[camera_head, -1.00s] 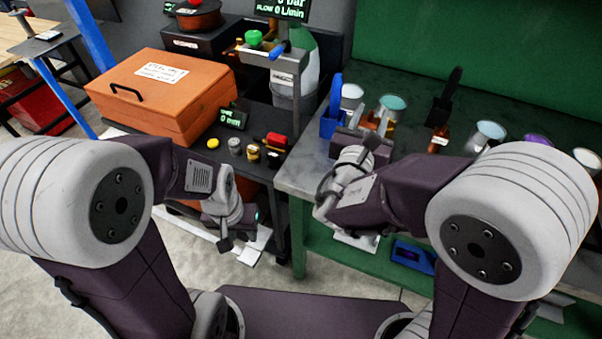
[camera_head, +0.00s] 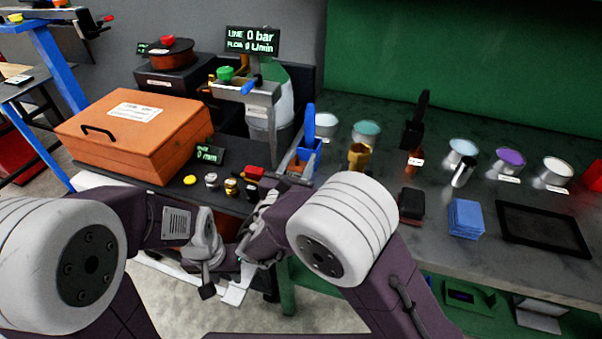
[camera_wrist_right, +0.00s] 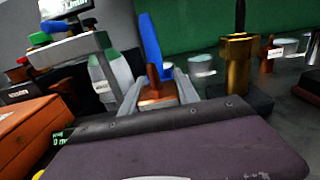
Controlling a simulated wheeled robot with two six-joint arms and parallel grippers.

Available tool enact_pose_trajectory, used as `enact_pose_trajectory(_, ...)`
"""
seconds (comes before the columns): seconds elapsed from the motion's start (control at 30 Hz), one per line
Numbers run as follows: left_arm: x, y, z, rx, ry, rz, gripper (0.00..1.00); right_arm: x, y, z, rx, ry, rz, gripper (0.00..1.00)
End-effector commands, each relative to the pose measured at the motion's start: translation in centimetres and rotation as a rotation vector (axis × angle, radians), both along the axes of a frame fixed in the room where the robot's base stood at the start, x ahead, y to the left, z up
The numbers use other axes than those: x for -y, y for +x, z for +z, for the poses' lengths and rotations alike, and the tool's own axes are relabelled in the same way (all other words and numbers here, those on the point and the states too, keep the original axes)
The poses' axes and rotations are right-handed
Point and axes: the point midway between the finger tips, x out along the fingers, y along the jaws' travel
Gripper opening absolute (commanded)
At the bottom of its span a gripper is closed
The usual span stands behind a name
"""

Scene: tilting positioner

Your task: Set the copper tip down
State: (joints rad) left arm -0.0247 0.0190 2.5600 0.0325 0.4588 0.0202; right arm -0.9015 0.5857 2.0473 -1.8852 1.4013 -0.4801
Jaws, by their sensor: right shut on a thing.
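The copper tip (camera_wrist_right: 154,88) stands between the two grey fingers of my right gripper (camera_wrist_right: 158,90) in the right wrist view. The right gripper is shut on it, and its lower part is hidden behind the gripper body. A blue holder with an upright blue piece (camera_wrist_right: 150,38) is right behind the tip; in the head view this blue holder (camera_head: 307,150) stands at the bench's left end. I cannot tell whether the tip touches anything beyond the fingers. My left gripper (camera_head: 222,278) hangs low in front of the dark cart, its fingers unclear.
A brass fitting (camera_head: 358,156) stands just right of the blue holder. Cups, a blue stack (camera_head: 465,217) and a black tray (camera_head: 541,229) lie further right on the bench. An orange case (camera_head: 135,135) and several small coloured parts are on the left cart.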

Motion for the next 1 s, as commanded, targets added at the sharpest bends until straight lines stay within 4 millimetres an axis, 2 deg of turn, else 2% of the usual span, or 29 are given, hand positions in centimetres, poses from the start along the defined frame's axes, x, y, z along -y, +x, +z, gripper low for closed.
enact_pose_trajectory(0.13, 0.0, 0.0, -0.3, 0.0, 0.0, 0.0, 0.36, 0.0, 0.0, -0.8, 0.0, -0.001, 0.0, 0.0)
enact_pose_trajectory(0.3, 0.0, 0.0, -1.0, 0.0, 0.0, 0.0, 0.36, 0.1, 0.0, -3.8, -0.001, -0.003, -0.001, 0.0)
enact_pose_trajectory(0.67, 0.0, 0.0, -1.3, 0.0, 0.0, 0.0, 0.36, 0.1, 0.0, -4.3, 0.002, 0.0, -0.001, 0.0)
enact_pose_trajectory(0.7, 0.0, 0.0, -1.3, 0.0, 0.0, 0.0, 0.36, 0.1, 0.0, -4.4, 0.0, 0.0, -0.001, 0.4)
enact_pose_trajectory(0.77, 0.0, 0.0, -1.2, 0.0, 0.0, 0.0, 0.36, 0.1, 0.0, -4.3, 0.0, 0.0, 0.0, 0.57)
enact_pose_trajectory(0.8, 0.0, 0.0, -1.2, 0.0, 0.0, 0.0, 0.36, 0.1, 0.0, -4.3, 0.0, 0.0, 0.0, 0.59)
enact_pose_trajectory(1.0, 0.0, 0.0, -1.2, 0.0, 0.0, 0.0, 0.36, 0.1, 0.0, -4.3, 0.0, 0.0, 0.0, 0.59)
